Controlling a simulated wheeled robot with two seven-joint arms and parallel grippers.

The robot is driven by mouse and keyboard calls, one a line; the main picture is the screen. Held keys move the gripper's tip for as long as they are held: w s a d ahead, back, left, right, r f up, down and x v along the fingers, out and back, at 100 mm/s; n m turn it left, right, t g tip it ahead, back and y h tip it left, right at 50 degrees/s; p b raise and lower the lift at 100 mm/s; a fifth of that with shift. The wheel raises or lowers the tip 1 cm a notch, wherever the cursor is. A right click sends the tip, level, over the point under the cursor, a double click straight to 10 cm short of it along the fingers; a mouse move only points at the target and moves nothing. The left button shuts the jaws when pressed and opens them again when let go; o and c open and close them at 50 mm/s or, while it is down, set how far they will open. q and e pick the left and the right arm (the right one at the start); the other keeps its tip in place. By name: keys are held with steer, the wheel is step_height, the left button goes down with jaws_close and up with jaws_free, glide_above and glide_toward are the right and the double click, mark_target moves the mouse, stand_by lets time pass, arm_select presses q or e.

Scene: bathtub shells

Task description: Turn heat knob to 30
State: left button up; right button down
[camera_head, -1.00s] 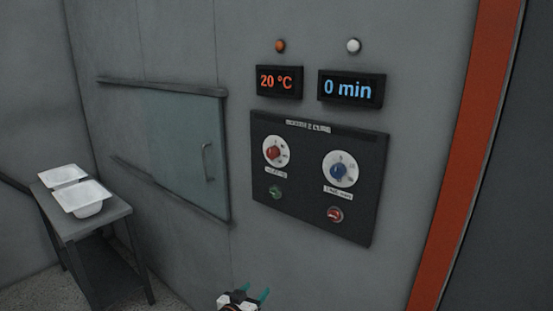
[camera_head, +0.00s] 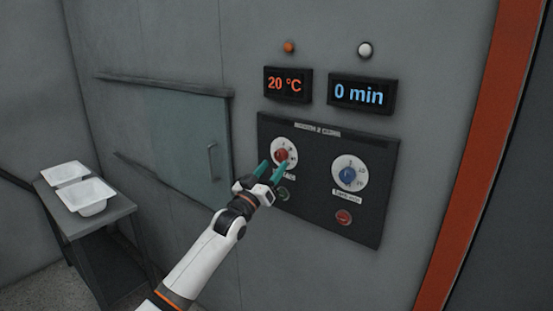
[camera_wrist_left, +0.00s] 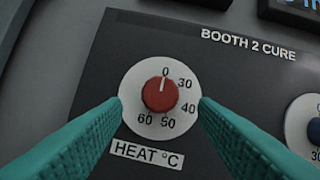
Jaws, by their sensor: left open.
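The red heat knob (camera_wrist_left: 160,95) sits on a white dial marked 0, 30, 40, 50 and 60, above a "HEAT °C" label (camera_wrist_left: 147,154). Its white pointer line is at 0. The knob also shows in the head view (camera_head: 281,154). My left gripper (camera_head: 274,166) is open in front of the dial. In the left wrist view its teal fingers (camera_wrist_left: 160,108) stand on either side of the knob, apart from it. The orange display (camera_head: 287,85) reads 20 °C. My right gripper is not in view.
A blue knob (camera_head: 347,175) on a white dial sits to the right on the black panel (camera_head: 310,215). A green button (camera_head: 284,194) and a red button (camera_head: 343,217) are below. The blue display (camera_head: 361,93) reads 0 min. White trays (camera_head: 84,196) stand on a table at left.

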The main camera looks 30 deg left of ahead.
mark_target(279, 160)
arm_select(q)
steer(key=shift+x, duration=1.15)
steer(key=shift+w+r, duration=0.1)
steer(key=shift+w, duration=0.3)
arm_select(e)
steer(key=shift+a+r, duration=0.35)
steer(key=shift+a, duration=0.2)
arm_select(q)
steer(key=c, duration=1)
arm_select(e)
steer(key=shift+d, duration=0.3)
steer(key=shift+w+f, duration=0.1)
